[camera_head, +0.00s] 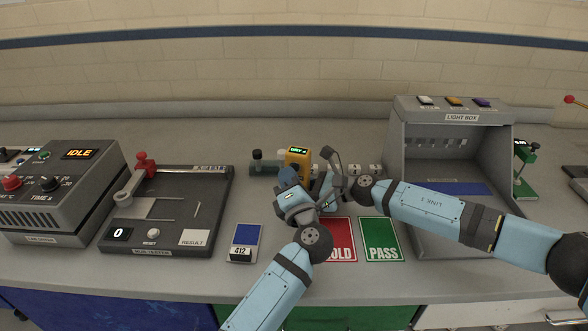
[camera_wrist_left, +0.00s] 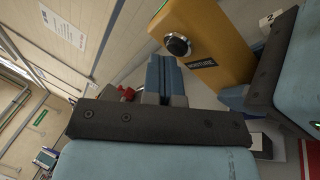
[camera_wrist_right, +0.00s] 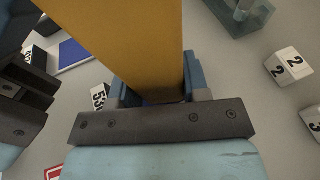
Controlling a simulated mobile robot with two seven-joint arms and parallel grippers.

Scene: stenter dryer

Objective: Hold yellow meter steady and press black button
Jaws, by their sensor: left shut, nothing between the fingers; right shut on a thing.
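The yellow meter (camera_head: 298,156) stands upright at the back middle of the bench, with a lit green display on top. In the left wrist view its yellow body (camera_wrist_left: 215,45) carries a round black button (camera_wrist_left: 178,46). My left gripper (camera_head: 288,176) is shut and empty in front of the meter. Its blue fingertips (camera_wrist_left: 163,62) are close to the button; I cannot tell whether they touch it. My right gripper (camera_wrist_right: 158,88) is shut on the meter, its fingers on both sides of the yellow body (camera_wrist_right: 130,40). In the head view the arms hide the meter's lower part.
White numbered blocks (camera_wrist_right: 288,66) stand beside the meter. A red HOLD card (camera_head: 342,240) and green PASS card (camera_head: 381,238) lie in front. The tester (camera_head: 165,215) is left, the light box (camera_head: 458,118) right. Both arms are close together.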

